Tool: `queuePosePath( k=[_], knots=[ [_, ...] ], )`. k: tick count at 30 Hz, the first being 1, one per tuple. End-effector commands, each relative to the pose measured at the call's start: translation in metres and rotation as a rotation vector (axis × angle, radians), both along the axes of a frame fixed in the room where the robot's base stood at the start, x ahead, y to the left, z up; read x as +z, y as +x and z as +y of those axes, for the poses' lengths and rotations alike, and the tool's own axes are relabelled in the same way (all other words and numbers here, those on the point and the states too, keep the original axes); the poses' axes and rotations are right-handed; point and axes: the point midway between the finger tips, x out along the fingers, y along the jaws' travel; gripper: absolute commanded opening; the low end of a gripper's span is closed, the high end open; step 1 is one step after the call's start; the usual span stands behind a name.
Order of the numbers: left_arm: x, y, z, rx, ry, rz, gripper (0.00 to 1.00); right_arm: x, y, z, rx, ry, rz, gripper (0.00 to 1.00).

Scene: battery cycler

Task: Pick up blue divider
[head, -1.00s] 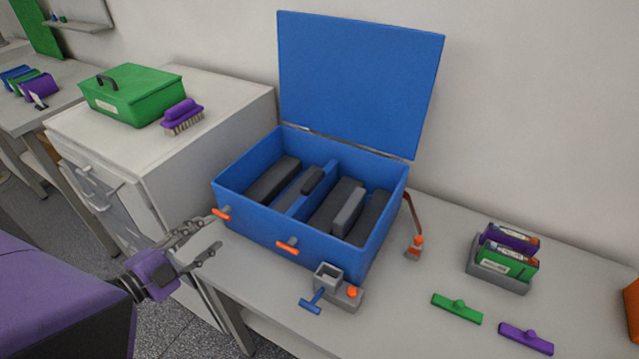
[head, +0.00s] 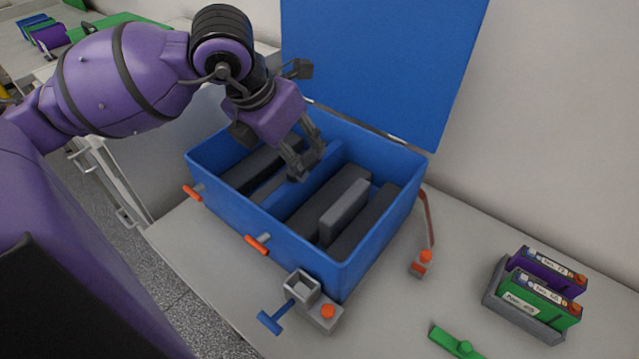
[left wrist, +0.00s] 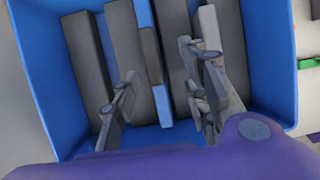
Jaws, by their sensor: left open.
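The blue divider (head: 334,152) stands inside the open blue box, between dark grey slabs. A dark grey pad sits against its middle; the divider also shows in the left wrist view (left wrist: 161,104), its blue ends visible past the pad. My left gripper (head: 306,163) reaches into the box from above with its fingers pointing down. It is open, and in the left wrist view its fingers (left wrist: 160,70) lie on either side of the divider and pad. I cannot tell whether a finger touches them. My right gripper is not in view.
The blue box (head: 308,236) has its lid (head: 385,65) raised at the back. A light grey block (head: 345,210) stands right of the divider. Orange latches and a small grey holder (head: 303,287) are in front. A rack of green and purple packs (head: 535,295) stands right.

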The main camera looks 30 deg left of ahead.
Motion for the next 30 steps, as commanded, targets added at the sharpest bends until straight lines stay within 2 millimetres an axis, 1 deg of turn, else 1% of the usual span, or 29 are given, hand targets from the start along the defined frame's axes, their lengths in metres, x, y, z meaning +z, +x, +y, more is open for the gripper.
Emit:
queuePosePath(
  k=[2, 4, 11, 15, 19, 22, 28, 30],
  knots=[
    [0.0, 0.004, 0.003, 0.008, 0.028, -0.015, 0.41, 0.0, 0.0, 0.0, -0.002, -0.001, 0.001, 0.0],
    [-0.005, 0.007, 0.004, 0.012, 0.033, -0.018, 0.41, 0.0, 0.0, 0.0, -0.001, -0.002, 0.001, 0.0],
    [-0.028, 0.019, 0.005, 0.011, 0.029, -0.017, 0.41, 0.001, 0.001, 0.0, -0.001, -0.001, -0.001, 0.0],
    [-0.047, 0.029, 0.008, 0.01, 0.027, -0.016, 0.41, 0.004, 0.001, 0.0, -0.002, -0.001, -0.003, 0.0],
    [-0.061, 0.035, 0.007, 0.01, 0.028, -0.017, 0.41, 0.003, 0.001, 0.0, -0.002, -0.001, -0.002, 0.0],
    [-0.066, 0.037, 0.007, 0.008, 0.029, -0.017, 0.41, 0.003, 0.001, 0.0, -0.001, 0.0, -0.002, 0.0],
    [-0.066, 0.037, 0.007, 0.008, 0.029, -0.017, 0.41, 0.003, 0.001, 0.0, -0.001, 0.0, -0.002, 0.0],
    [-0.066, 0.037, 0.007, 0.008, 0.029, -0.017, 0.32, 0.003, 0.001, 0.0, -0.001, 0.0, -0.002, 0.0]
  ],
)
